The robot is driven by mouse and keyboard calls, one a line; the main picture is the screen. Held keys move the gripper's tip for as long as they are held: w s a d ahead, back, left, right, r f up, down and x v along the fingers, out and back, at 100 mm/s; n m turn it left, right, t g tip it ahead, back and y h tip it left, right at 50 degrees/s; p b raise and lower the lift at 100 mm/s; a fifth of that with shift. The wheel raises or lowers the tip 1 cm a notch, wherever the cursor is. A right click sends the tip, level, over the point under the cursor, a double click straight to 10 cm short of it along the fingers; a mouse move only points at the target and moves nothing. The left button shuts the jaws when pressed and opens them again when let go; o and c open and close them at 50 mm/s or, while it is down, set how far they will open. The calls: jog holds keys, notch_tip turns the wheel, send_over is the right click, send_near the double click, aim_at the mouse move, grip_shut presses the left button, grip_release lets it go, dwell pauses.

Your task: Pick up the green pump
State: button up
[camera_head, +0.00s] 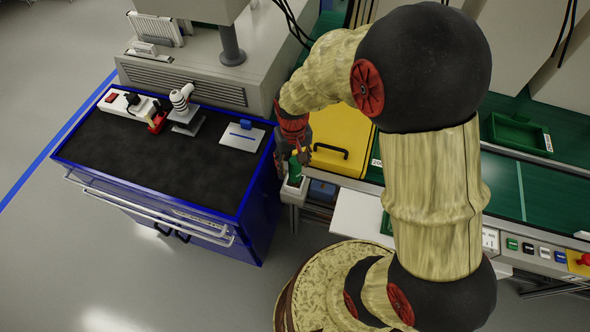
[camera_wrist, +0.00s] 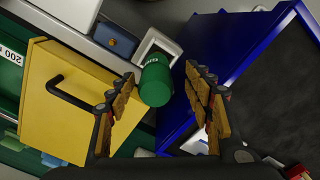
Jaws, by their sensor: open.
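The green pump (camera_wrist: 155,82) is a dark green cylinder with pale marking. It stands at a white square holder (camera_wrist: 157,43) between the yellow case and the blue cabinet. In the head view only a bit of the pump (camera_head: 295,171) shows below my gripper (camera_head: 301,156). In the wrist view my gripper (camera_wrist: 161,76) is open, with one finger on each side of the pump's line of sight. I cannot tell whether the fingers reach down around the pump. Its lower part is hidden inside or behind the holder.
A yellow case (camera_head: 341,140) with a black handle is close on one side. The blue cabinet (camera_head: 252,205) with its dark top is close on the other. A small blue box (camera_wrist: 116,40) is beside the holder. A green tray (camera_head: 518,132) lies on the conveyor.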

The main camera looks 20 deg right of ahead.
aim_at(295, 174)
jog(key=f, duration=0.2)
jog(key=f+b, duration=0.1)
jog(key=f, duration=0.2)
jog(key=f+b, duration=0.1)
jog(key=f, duration=0.1)
jog(key=shift+w+d+f, duration=0.15)
jog(key=shift+w+d, duration=0.05)
jog(key=shift+d, duration=0.05)
jog(key=shift+c, duration=0.4)
jog(key=c, duration=1.1)
jog(key=shift+c, duration=0.3)
